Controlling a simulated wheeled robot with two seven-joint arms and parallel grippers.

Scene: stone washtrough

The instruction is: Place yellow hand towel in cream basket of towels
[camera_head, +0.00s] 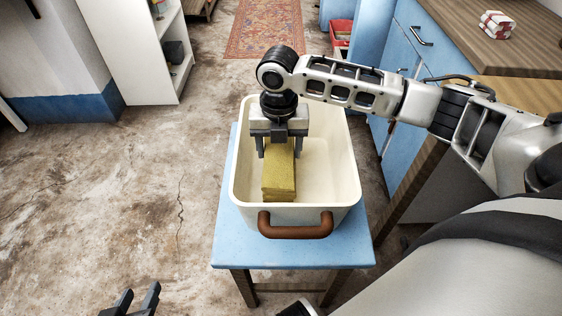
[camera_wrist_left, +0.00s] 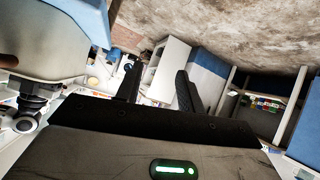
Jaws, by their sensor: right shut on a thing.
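The yellow hand towel (camera_head: 279,172) is a folded block inside the cream basket (camera_head: 335,160). My right gripper (camera_head: 280,150) reaches down into the basket and is shut on the towel's far part. The towel's near end sticks out toward the basket's front wall. I cannot tell whether it touches the basket floor. The basket has a brown handle (camera_head: 296,224) on its near side, and no other towels show in it. My left gripper (camera_head: 135,300) is low at the bottom edge, with its fingers apart and nothing between them. It also shows in the left wrist view (camera_wrist_left: 158,88).
The basket stands on a small blue stool (camera_head: 290,252). Blue cabinets with a wooden counter (camera_head: 470,40) are at the right. A white shelf (camera_head: 135,45) stands at the back left and a red rug (camera_head: 265,28) lies behind. The floor left of the stool is clear.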

